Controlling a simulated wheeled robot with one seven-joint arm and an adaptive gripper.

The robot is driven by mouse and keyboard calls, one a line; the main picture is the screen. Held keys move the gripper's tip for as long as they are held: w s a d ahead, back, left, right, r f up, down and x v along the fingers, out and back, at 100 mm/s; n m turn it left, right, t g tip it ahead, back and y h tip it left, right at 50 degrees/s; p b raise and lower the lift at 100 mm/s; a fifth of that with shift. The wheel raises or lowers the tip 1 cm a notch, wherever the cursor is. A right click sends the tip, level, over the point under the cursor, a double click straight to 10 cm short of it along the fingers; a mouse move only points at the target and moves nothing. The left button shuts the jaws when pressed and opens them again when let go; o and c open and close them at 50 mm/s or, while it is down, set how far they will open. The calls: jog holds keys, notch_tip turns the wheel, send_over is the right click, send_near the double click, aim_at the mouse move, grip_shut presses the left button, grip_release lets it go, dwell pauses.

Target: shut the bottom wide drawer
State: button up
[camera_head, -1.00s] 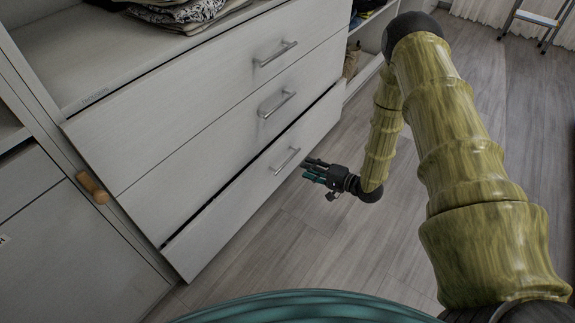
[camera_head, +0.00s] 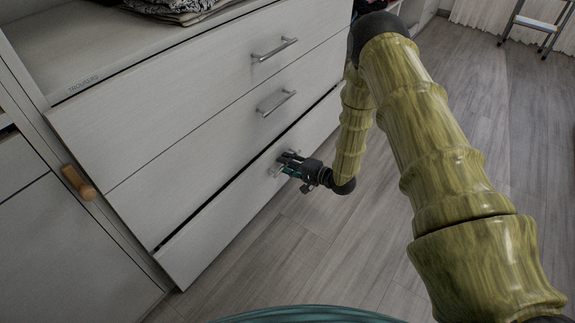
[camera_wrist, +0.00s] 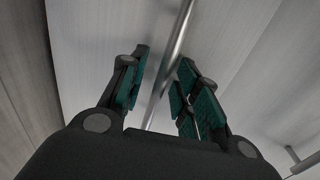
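The bottom wide drawer (camera_head: 215,228) is the lowest of three pale drawers. It stands slightly out, with a dark gap along its top edge. Its metal bar handle (camera_wrist: 178,42) runs between the fingers in the wrist view; in the head view my gripper mostly hides it. My gripper (camera_head: 286,160) is at this handle, in front of the drawer face. In the wrist view, my gripper (camera_wrist: 165,62) has its teal-padded fingers apart on either side of the bar, with space visible around it. I see no firm closure on it.
The middle drawer (camera_head: 200,150) and top drawer (camera_head: 180,85) above look closed, each with a bar handle. The grey floor (camera_head: 300,245) in front is clear. A stepladder (camera_head: 535,22) stands far right.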

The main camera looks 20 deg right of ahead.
grip_shut()
jog(key=shift+w+a+r+p, duration=0.1)
jog(key=shift+w+a+p, duration=0.25)
jog(key=shift+w+a, duration=0.25)
jog(key=shift+w+a+p, duration=0.35)
jog(key=shift+w, duration=0.3)
grip_release()
jog(key=shift+w+a, duration=0.1)
jog(key=shift+a, duration=0.05)
jog(key=shift+s+d, duration=0.2)
